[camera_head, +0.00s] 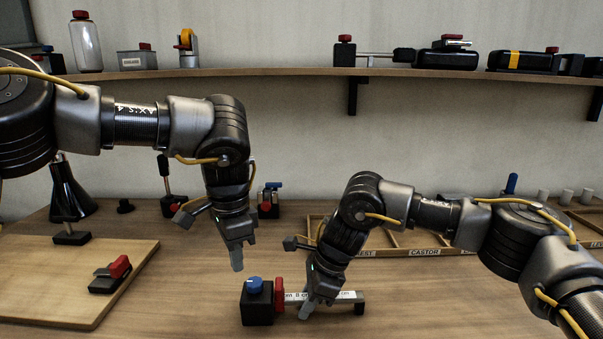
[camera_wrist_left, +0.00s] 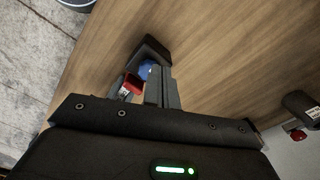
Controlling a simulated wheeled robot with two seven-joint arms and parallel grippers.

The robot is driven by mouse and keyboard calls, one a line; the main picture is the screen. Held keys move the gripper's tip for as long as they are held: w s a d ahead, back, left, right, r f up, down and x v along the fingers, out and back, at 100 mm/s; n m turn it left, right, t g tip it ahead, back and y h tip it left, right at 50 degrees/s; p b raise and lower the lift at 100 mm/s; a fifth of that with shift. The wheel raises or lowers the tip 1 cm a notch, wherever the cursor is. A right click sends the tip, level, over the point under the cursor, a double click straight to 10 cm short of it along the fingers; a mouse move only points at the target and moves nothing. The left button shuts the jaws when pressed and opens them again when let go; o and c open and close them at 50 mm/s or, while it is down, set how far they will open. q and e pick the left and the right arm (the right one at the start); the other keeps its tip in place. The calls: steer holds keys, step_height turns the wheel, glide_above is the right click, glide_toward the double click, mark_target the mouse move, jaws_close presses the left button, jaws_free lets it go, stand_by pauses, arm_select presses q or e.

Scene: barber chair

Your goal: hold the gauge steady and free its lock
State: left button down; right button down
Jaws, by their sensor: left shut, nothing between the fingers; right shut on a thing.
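The gauge (camera_head: 345,297) lies on the table at the front middle, a pale labelled bar with a black block (camera_head: 257,308) at its left end. A blue knob (camera_head: 254,285) sits on the block, and a red part (camera_head: 279,294) stands beside it. My right gripper (camera_head: 307,302) is shut on the gauge's bar, just right of the red part. My left gripper (camera_head: 237,262) is shut and empty, above the block and slightly left of the knob. In the left wrist view its fingers (camera_wrist_left: 164,88) partly hide the blue knob (camera_wrist_left: 146,68); the red part (camera_wrist_left: 131,86) shows beside them.
A wooden board (camera_head: 60,285) with a red-and-black item (camera_head: 111,275) lies at left. A divided, labelled wooden tray (camera_head: 400,246) stands behind my right arm. Small tools (camera_head: 268,200) stand at the back. A loaded shelf (camera_head: 280,72) crosses the wall. Table between board and gauge is clear.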

arm_select(q)
steer(key=shift+f, duration=2.2)
steer(key=shift+d, duration=0.25)
steer(key=shift+s, duration=0.15)
steer(key=shift+s+d, duration=0.3)
steer(key=shift+s, duration=0.25)
steer(key=shift+s+d+r, duration=0.1)
steer(key=shift+s+d, duration=0.15)
steer(key=shift+d, duration=0.1)
steer(key=shift+s, duration=0.1)
steer(key=shift+s+a, duration=0.25)
steer(key=shift+a+r, duration=0.1)
steer(key=shift+r, duration=2.85)
